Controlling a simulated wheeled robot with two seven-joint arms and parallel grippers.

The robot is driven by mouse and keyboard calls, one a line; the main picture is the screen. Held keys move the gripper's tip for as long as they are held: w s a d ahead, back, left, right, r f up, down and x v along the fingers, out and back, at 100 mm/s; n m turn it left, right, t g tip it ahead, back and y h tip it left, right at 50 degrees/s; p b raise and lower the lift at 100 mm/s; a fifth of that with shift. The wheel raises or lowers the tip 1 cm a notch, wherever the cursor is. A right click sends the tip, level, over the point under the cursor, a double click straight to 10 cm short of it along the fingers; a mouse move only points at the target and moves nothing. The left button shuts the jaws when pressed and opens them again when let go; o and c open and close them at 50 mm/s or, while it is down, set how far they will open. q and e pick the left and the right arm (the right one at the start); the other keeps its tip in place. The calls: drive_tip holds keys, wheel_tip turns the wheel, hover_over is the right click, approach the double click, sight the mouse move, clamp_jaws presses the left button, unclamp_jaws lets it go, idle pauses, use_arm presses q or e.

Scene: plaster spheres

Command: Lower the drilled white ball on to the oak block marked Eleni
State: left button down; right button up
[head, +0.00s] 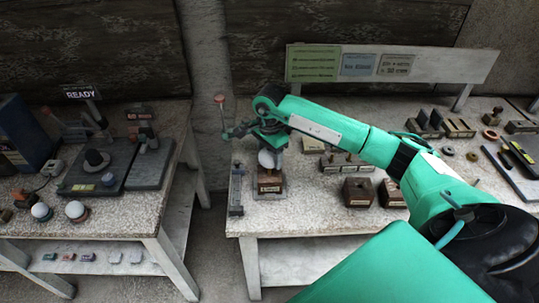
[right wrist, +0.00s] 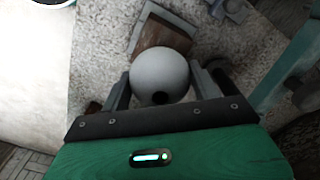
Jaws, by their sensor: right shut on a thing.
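The drilled white ball (head: 266,158) is held in my right gripper (head: 268,150) at the right table's left end. In the right wrist view the ball (right wrist: 160,72) sits between the two fingers, with a dark drilled hole facing the camera. A brown wooden block (head: 270,184) with a pale label stands directly below the ball in the head view; the lettering is too small to read. The block (right wrist: 150,35) shows partly behind the ball in the right wrist view. I cannot tell whether ball and block touch. My left gripper is out of view.
Two more brown blocks (head: 358,192) (head: 392,194) stand to the right, with a low holder (head: 345,163) behind them. A narrow grey piece (head: 236,190) lies left of the labelled block. The left table holds two white balls (head: 41,210) (head: 76,209). A gap separates the tables.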

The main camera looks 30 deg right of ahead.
drive_tip(key=shift+f+b, duration=1.9)
drive_tip(key=shift+f, duration=0.15)
drive_tip(key=o, duration=1.2)
drive_tip(key=shift+r, duration=0.15)
drive_tip(key=shift+r+p, duration=0.85)
drive_tip(key=shift+r, duration=1.05)
